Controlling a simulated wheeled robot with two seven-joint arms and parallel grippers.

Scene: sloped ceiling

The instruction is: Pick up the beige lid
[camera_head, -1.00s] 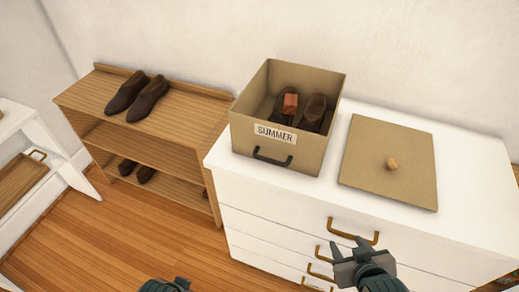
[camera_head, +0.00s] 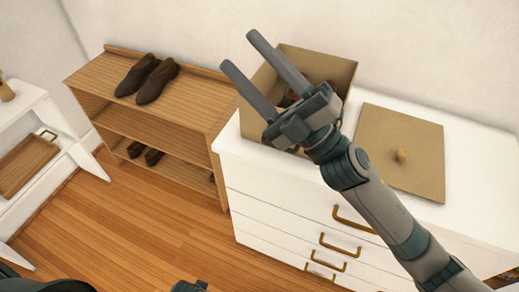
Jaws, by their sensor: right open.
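The beige lid (camera_head: 398,126) lies flat on the right part of the white dresser top, with a small round wooden knob (camera_head: 401,155) near its middle. My right gripper (camera_head: 237,49) is open and empty. Its two long fingers point up and left, in front of the open beige box and left of the lid in the picture. My right forearm crosses in front of the dresser and passes close to the lid's left edge in the picture. My left gripper does not show; only dark parts of my body show along the bottom edge.
The beige box (camera_head: 335,61) stands left of the lid with shoes inside, mostly hidden by my gripper. The white dresser (camera_head: 270,214) has brass handles. A wooden rack (camera_head: 193,88) with brown shoes (camera_head: 156,82) stands left. A white shelf unit (camera_head: 60,117) is far left.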

